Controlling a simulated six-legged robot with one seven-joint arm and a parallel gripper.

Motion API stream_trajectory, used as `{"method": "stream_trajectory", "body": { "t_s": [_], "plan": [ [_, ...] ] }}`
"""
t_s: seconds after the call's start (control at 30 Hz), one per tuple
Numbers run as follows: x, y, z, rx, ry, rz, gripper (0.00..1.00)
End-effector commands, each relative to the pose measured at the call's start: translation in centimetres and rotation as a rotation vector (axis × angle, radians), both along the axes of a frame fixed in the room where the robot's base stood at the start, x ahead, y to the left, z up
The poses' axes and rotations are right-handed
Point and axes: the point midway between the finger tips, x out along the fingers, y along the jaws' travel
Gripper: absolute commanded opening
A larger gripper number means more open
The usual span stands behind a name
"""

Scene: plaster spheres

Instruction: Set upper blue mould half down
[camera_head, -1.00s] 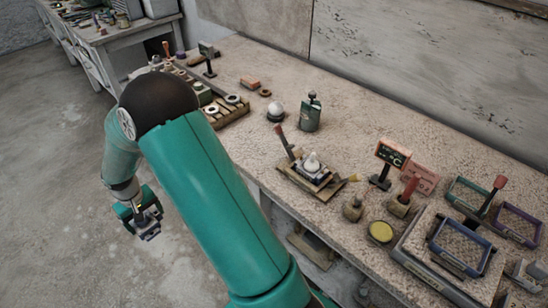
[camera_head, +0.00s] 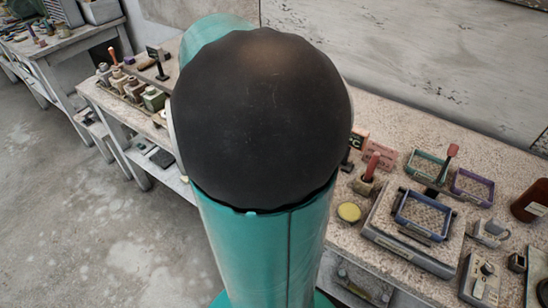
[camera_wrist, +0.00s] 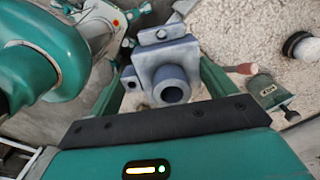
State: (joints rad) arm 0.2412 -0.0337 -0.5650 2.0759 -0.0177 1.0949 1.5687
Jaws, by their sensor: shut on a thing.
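In the wrist view, my gripper (camera_wrist: 163,62) is shut on the upper blue mould half (camera_wrist: 168,58), a blue-grey block with a round hollow spout facing the camera. A finger lies on each side of it. The speckled bench top shows beyond it, but I cannot tell the height above it. In the head view my own arm hides the gripper, the mould half and the middle of the bench.
In the wrist view, a green canister (camera_wrist: 265,90) and a white ball in a dark holder (camera_wrist: 303,46) stand at the right. In the head view, a blue-rimmed tray (camera_head: 422,214), a yellow disc (camera_head: 348,212) and a brown jar (camera_head: 530,204) occupy the right bench.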

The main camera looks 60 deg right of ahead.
Motion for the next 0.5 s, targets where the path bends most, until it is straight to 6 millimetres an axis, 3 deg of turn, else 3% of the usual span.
{"method": "stream_trajectory", "body": {
  "t_s": [0.1,0.3,0.5],
  "plan": [
    [-4.0,-0.6,1.2,0.001,-0.006,-0.240,0.56],
    [-9.9,-0.9,1.9,0.003,-0.005,-0.613,0.56],
    [-13.6,-0.6,1.7,0.001,-0.001,-0.862,0.56]
  ]
}}
